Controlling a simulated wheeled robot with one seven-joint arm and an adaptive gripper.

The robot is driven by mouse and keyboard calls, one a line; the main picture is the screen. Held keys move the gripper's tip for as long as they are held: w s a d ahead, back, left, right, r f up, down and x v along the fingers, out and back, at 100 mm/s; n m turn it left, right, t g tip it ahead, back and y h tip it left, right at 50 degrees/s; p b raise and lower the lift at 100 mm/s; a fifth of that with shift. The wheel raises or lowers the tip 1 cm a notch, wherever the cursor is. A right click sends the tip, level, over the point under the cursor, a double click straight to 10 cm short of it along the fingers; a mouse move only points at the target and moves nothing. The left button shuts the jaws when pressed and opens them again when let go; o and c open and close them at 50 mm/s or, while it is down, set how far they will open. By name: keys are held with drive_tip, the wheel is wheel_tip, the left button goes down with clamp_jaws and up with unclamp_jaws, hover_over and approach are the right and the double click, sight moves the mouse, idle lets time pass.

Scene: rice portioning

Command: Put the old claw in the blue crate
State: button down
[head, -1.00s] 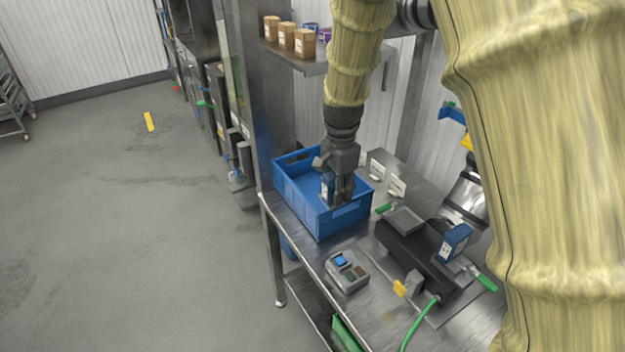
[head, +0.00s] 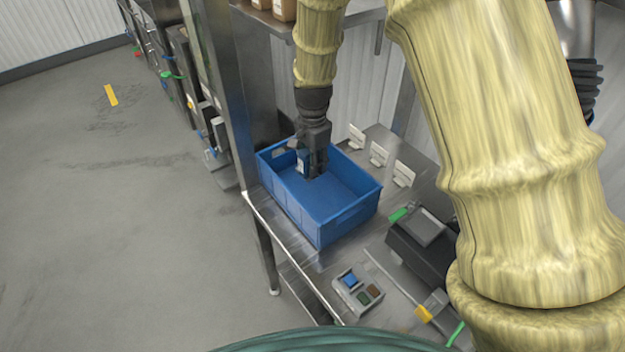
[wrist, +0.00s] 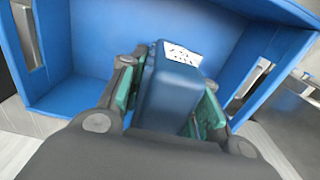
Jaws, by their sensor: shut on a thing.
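The blue crate (head: 345,216) stands on the metal table, open at the top. My gripper (head: 312,172) points down inside the crate's opening, towards its far left part. In the wrist view my gripper (wrist: 165,105) is shut on the old claw (wrist: 172,88), a dark blue block with a white label. The label also shows at the claw (head: 301,163) in the head view. The crate's blue walls (wrist: 85,45) surround the claw in the wrist view. I cannot tell whether the claw touches the crate floor. Its lower end is hidden.
White label cards (head: 379,154) stand on the table behind the crate. A dark machine (head: 420,245) with a green handle is to the right. A steel post (head: 225,90) and a shelf with boxes are close by.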

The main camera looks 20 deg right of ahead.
drive_tip(key=f, duration=0.3)
drive_tip(key=shift+w+p, duration=0.25)
drive_tip(key=shift+p, duration=0.05)
drive_tip(key=shift+s+f, duration=0.15)
drive_tip(key=shift+s, duration=0.05)
drive_tip(key=shift+f+p, duration=0.7)
drive_tip(key=shift+f, duration=1.25)
drive_tip(key=shift+f, duration=0.15)
drive_tip(key=c, duration=1)
unclamp_jaws()
drive_tip(key=shift+c, duration=0.2)
drive_tip(key=shift+r, duration=0.25)
drive_tip(key=shift+r+b, duration=2)
drive_tip(key=shift+r, duration=3.9)
